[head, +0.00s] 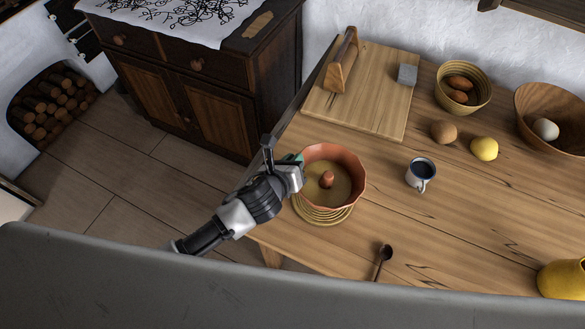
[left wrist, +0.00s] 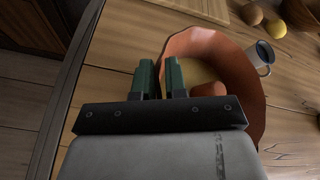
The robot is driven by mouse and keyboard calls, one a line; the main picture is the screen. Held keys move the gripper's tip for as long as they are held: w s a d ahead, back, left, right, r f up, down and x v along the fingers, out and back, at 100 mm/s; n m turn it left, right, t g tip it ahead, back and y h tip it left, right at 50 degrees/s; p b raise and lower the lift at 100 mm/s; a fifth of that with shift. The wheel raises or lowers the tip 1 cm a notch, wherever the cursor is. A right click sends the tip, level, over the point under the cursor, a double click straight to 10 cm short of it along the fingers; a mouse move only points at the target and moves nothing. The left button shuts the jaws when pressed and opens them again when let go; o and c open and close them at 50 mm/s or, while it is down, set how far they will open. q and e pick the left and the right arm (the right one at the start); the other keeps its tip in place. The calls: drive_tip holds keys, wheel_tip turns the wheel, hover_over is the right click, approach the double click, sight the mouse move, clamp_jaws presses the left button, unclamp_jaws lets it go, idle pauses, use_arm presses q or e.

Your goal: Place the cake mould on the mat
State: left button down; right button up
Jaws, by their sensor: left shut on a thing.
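The cake mould (head: 356,190) is a terracotta-red fluted ring with a central tube and a pale inside. It is upright over the round woven straw mat (head: 326,217), near the table's left edge. The mat's coils show below the mould's near side; I cannot tell whether the mould touches them. My left gripper (head: 299,166) is shut on the mould's left rim. In the left wrist view the green fingers (left wrist: 160,70) are close together at the mould wall (left wrist: 246,92), and the gripper body hides part of it. My right gripper is not in view.
A blue-and-white mug (head: 420,175) stands right of the mould, and a dark spoon (head: 383,261) lies in front. Behind are a cutting board (head: 376,105), a basket (head: 463,88), a lemon (head: 484,148) and a wooden bowl (head: 550,105). A yellow jug (head: 563,279) is front right.

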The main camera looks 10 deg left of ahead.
use_arm(q)
drive_tip(key=shift+a+f, duration=0.15)
drive_tip(key=shift+f, duration=1.95)
drive_tip(key=c, duration=1.2)
unclamp_jaws()
drive_tip(key=shift+o, duration=0.2)
drive_tip(key=shift+s, duration=0.1)
drive_tip(key=v, duration=1.2)
drive_tip(key=shift+b, duration=0.3)
